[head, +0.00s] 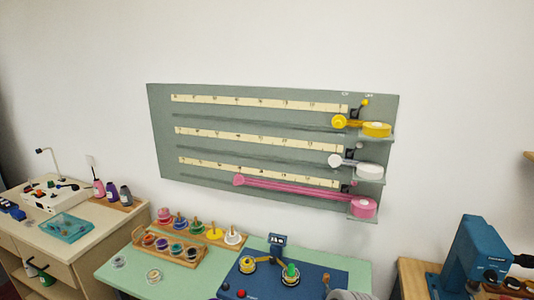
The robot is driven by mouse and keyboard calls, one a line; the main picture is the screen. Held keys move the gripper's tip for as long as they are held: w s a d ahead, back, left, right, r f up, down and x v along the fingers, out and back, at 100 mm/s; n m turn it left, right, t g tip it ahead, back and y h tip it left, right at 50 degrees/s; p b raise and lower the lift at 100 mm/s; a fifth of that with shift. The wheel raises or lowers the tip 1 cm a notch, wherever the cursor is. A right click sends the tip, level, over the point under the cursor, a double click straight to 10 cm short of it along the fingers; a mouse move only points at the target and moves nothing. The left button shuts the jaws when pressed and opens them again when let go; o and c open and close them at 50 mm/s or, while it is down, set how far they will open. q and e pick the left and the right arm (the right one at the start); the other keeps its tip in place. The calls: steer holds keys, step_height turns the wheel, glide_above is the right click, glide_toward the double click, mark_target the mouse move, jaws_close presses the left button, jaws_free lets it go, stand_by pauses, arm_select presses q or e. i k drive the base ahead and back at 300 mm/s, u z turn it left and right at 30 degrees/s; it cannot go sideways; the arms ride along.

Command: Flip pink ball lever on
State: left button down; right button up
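A grey-green board (220,150) on the wall carries three rows, each with a pale ruler strip and a tape roll at its right end. The bottom row has a pink roll (363,207) with a pink band drawn out left to a pink end piece (239,180). A tiny pink ball lever (354,184) appears just above the pink roll; it is too small to tell its tilt surely. A yellow ball lever (365,102) above leans up to the right. Small labels at the board's top right are barely legible.
A green counter (125,273) below the board holds racks of coloured spools (165,247) and a blue panel (318,281) with knobs. A cream desk (88,230) is at left. A blue machine (470,255) stands at right. Space before the board is clear.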

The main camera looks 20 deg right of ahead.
mark_target(353, 184)
steer(key=z, duration=1.25)
steer(key=k, duration=0.65)
steer(key=z, duration=0.6)
steer(key=i, duration=1.1)
steer(key=z, duration=0.35)
